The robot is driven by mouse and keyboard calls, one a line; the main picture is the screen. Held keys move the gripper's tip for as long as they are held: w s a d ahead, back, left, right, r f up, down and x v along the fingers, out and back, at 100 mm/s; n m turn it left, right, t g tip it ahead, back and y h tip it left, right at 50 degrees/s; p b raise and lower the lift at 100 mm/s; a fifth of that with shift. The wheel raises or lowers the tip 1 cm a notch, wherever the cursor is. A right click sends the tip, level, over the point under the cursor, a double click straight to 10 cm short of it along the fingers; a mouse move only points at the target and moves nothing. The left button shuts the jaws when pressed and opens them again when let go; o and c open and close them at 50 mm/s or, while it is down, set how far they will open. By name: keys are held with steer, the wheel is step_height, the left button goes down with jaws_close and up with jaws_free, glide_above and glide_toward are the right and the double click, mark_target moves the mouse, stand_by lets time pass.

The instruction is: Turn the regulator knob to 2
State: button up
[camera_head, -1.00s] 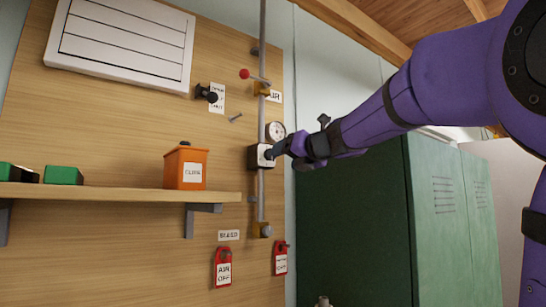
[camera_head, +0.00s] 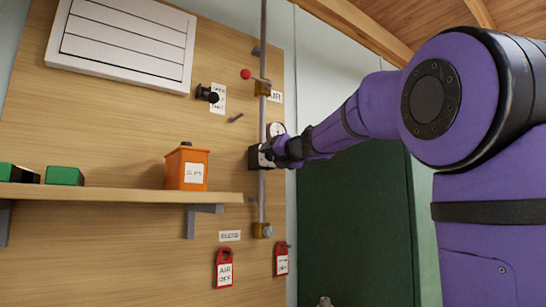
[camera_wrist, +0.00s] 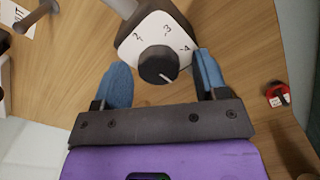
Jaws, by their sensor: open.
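The regulator is a box on a vertical grey pipe in the head view (camera_head: 254,157). In the wrist view its white face (camera_wrist: 134,48) carries the marks 2, 3 and 4 around a round dark knob (camera_wrist: 158,65). A pale line on the knob points to the lower right in that view, away from the 2. My gripper (camera_wrist: 161,64) is open, with one blue fingertip on each side of the knob. Whether either fingertip touches the knob is unclear. In the head view my gripper (camera_head: 274,153) is at the regulator and partly hides it.
A pressure gauge (camera_head: 275,129) sits just above the regulator. A red-tipped valve lever (camera_head: 259,77) is higher on the pipe. A shelf (camera_head: 120,194) with an orange box (camera_head: 186,168) juts out at left. Red tags (camera_head: 224,269) hang below. A green locker (camera_head: 355,225) stands at right.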

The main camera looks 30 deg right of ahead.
steer(key=shift+w, duration=0.25)
steer(key=c, duration=0.9)
